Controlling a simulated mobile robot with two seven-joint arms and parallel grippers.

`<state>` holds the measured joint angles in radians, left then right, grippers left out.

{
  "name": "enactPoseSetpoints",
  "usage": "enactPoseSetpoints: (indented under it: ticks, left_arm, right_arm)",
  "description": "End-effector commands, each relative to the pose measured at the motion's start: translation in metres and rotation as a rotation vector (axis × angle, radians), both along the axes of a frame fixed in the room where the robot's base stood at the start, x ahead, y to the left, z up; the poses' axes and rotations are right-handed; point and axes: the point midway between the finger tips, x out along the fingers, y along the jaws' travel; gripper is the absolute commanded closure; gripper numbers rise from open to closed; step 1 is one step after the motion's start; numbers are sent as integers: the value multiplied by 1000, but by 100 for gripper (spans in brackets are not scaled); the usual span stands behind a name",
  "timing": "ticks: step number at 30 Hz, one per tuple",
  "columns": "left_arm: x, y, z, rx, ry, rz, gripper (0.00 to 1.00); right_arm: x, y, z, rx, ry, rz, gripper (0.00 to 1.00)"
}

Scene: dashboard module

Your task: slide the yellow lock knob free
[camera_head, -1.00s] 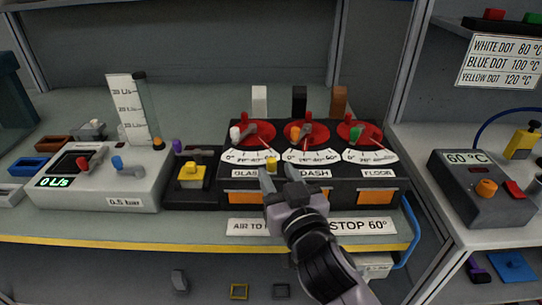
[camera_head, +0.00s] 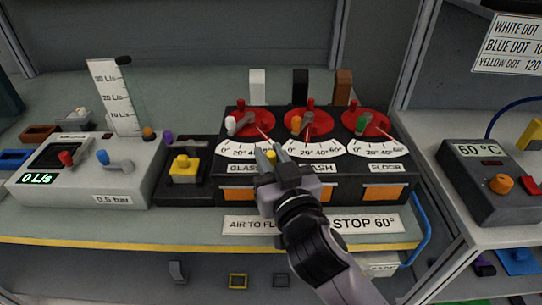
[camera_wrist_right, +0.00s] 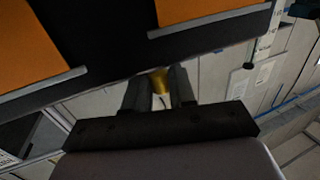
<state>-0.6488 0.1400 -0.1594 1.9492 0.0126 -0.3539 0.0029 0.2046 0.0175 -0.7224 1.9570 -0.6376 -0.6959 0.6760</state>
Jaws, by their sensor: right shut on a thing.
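The small yellow lock knob (camera_head: 270,154) is on the front of the black dashboard module (camera_head: 340,190), between the GLASS and DASH labels. My right gripper (camera_head: 271,153) reaches up to it from below, with a finger on each side. In the right wrist view, the yellow knob (camera_wrist_right: 160,82) sits between the two dark fingers, close under the module's edge. The gripper is shut on the knob, which its fingers partly hide. My left gripper is not in view.
Three red dials (camera_head: 308,124) with coloured knobs top the module. A black box with a yellow block (camera_head: 184,168) and a grey flow unit (camera_head: 85,172) stand to the left. A 60 °C unit (camera_head: 490,180) is on the right.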

Motion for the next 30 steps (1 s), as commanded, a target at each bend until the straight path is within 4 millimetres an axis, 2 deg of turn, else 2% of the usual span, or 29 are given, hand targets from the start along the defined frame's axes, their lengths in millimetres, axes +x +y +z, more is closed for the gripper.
enactPoseSetpoints:
  ticks: [4, 12, 20, 21, 22, 30]
  left_arm:
    - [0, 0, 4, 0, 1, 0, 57]
    - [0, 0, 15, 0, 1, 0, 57]
    - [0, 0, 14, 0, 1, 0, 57]
    - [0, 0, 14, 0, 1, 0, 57]
    - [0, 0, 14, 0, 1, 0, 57]
    - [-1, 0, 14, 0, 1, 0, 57]
  right_arm:
    - [0, -8, 0, 0, 2, 0, 100]
    - [1, -45, 0, 0, 2, -3, 100]
    - [1, -47, -1, -2, 0, -7, 100]
    - [1, -47, -1, -3, 0, -7, 62]
    - [1, -47, -1, -3, 0, -7, 57]
    - [1, -45, 0, 0, 0, -2, 57]
